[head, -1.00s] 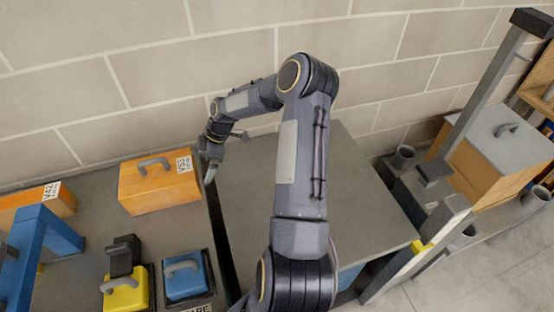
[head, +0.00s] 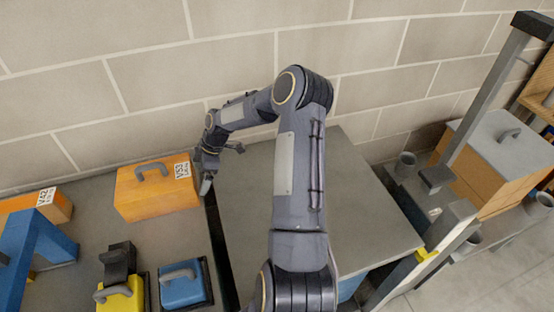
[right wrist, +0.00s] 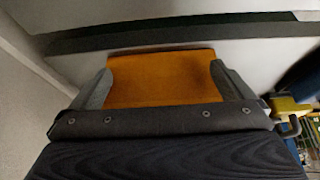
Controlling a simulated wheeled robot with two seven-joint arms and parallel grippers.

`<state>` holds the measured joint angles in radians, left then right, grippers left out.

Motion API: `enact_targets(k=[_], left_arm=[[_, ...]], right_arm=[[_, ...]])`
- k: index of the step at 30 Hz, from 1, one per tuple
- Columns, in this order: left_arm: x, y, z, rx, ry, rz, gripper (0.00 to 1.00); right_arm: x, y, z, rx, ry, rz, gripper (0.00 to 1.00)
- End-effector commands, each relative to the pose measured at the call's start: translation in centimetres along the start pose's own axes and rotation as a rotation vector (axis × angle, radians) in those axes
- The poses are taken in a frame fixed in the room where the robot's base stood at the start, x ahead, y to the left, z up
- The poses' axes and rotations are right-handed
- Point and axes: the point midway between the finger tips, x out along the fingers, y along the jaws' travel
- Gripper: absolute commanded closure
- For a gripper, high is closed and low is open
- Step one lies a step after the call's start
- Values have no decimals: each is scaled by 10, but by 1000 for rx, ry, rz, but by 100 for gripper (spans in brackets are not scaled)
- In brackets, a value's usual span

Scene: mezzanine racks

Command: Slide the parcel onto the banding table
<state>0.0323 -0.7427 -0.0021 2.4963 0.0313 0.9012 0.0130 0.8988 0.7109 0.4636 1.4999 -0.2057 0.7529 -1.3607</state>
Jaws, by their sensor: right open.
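The orange parcel (head: 148,200), a box with a grey handle and a white V53 label, stands upright on the left grey surface, close to its right edge. The bare grey tabletop (head: 355,220) across a narrow dark gap appears to be the banding table. My right gripper (head: 206,187) is at the parcel's right side, over the gap. In the right wrist view the gripper's open jaws (right wrist: 162,85) flank an orange face of the parcel (right wrist: 165,78); contact cannot be told. My left gripper is not in view.
Another orange box (head: 58,207), a blue frame (head: 45,240), a yellow box (head: 120,295) and a blue box (head: 185,287) are on the left surface. A block wall stands behind. A dark post (head: 490,85) and a grey-topped orange case (head: 495,165) are at right.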

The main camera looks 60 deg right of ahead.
Motion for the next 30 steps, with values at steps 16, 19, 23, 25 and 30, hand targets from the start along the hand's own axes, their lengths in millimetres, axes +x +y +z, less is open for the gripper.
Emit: enact_targets(k=[16,19,23,25,30], left_arm=[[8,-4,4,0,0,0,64],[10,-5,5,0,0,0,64],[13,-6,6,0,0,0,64],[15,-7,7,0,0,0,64],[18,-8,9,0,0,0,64]], right_arm=[[13,0,-25,-2,1,1,0],[16,0,-30,-1,1,1,0],[20,0,-35,-2,2,1,0],[22,0,-38,-2,2,1,0],[28,0,-45,-2,2,0,0]])
